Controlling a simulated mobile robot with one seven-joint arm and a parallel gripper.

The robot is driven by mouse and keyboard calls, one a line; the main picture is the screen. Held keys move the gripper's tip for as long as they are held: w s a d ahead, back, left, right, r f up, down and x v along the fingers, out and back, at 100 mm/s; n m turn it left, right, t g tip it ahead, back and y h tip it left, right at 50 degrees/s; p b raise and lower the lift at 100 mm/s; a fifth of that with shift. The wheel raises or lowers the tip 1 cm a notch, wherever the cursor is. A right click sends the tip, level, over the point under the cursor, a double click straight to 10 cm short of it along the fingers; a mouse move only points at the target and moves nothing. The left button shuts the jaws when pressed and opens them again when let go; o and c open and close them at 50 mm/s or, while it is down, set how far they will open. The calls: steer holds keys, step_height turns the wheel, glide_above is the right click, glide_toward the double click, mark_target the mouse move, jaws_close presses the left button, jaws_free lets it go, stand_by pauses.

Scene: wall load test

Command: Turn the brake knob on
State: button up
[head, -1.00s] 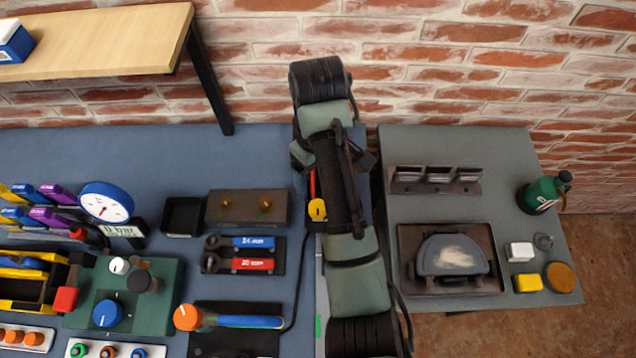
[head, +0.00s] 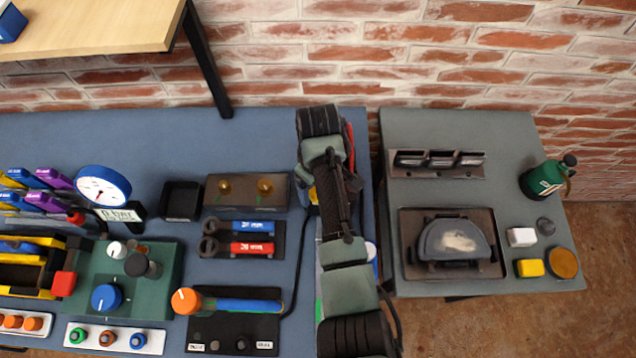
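A green box (head: 165,290) on the left bench carries a blue knob (head: 106,298) with a white mark, a black knob (head: 137,265) and a small white knob (head: 116,249). A white strip (head: 62,335) in front of it holds a green knob (head: 78,336), an orange-brown knob (head: 107,338) and a blue knob (head: 138,341). No label readable here tells which one is the brake knob. My arm reaches up the middle of the head view, right of these knobs. My gripper's fingers cannot be made out; the arm hides what is beneath it.
A wooden shelf (head: 100,27) overhangs the back left. A grey table (head: 395,285) with a green bottle (head: 544,178) stands right.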

steer(key=shift+c, duration=0.3)
jaws_close()
steer(key=shift+m, duration=0.4)
steer(key=shift+a+r+m+p, duration=0.1)
steer(key=shift+m+p, duration=0.5)
steer(key=m+p, duration=0.1)
steer(key=m, duration=0.2)
steer(key=m+p, duration=0.2)
steer(key=m, duration=0.4)
steer(key=shift+m, duration=0.4)
steer(key=shift+w, duration=0.1)
